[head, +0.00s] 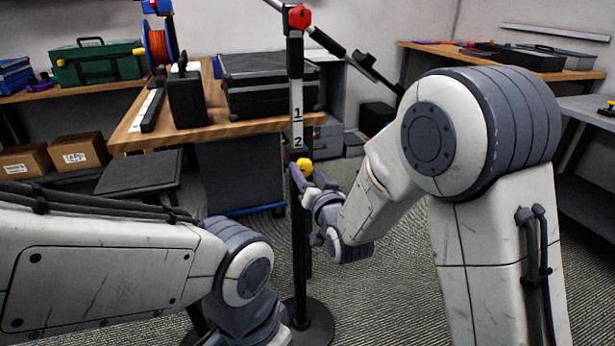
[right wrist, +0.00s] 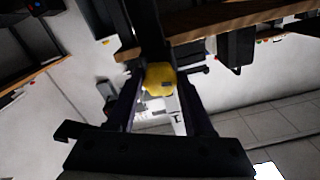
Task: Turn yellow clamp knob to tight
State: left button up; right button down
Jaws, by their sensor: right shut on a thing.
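The yellow clamp knob (head: 304,165) sits on the upright black stand pole (head: 300,225), just below a white label marked 1 and 2. My right gripper (head: 298,174) is at the knob, coming from the right. In the right wrist view the yellow knob (right wrist: 159,79) shows between the two dark fingers of my right gripper (right wrist: 163,92), which is shut on it. The knob's setting cannot be read. A red knob (head: 299,17) sits at the top of the pole, where a boom crosses. My left arm comes in at the lower left; its gripper is not visible.
The stand's round black base (head: 308,325) rests on the carpet. Behind is a wooden workbench (head: 130,132) with a black case (head: 268,88) and a black speaker-like box (head: 187,98). A dark stool (head: 140,172) stands at the left. Another bench (head: 480,55) is at the back right.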

jog(key=m+b, duration=0.2)
jog(key=m, duration=0.2)
jog(key=shift+f+m, duration=0.1)
jog(key=shift+m, duration=0.2)
jog(key=m+b, duration=0.1)
jog(key=m, duration=0.2)
jog(key=shift+m, duration=0.4)
jog(key=m+b, duration=0.2)
jog(key=m, duration=0.2)
jog(key=shift+m+b, duration=0.6)
jog(key=shift+m, duration=1)
jog(key=shift+r, duration=0.2)
jog(key=shift+c, duration=1.4)
grip_release()
